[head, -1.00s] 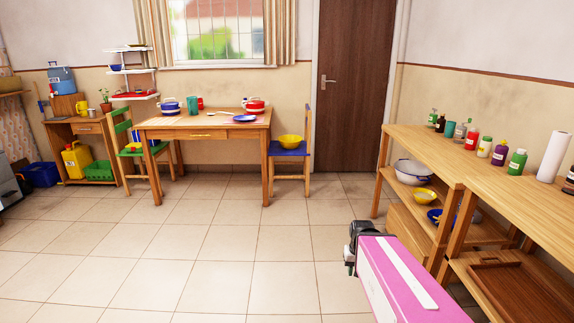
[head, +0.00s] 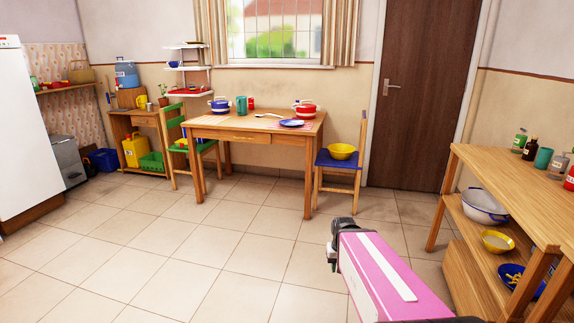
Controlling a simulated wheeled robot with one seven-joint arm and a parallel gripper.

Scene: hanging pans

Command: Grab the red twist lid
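I cannot make out for sure which thing is the red twist lid. Red things show small on the dining table: a red-and-white pot (head: 304,109) near its right end and a small red item (head: 251,103) at the back. More red shows on the white wall shelf (head: 188,90) and on a bottle (head: 569,178) at the right edge. My gripper (head: 333,258) is at the end of my pink arm, low in front and far from the table. Its fingers are small and dark, mostly hidden by the wrist, and I see nothing held.
The dining table (head: 225,124) stands ahead with a green chair (head: 175,140) at left and a blue-seated chair (head: 335,162) holding a yellow bowl at right. A wooden shelf unit (head: 497,177) is close on my right. A white fridge (head: 25,130) is left. The tiled floor between is clear.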

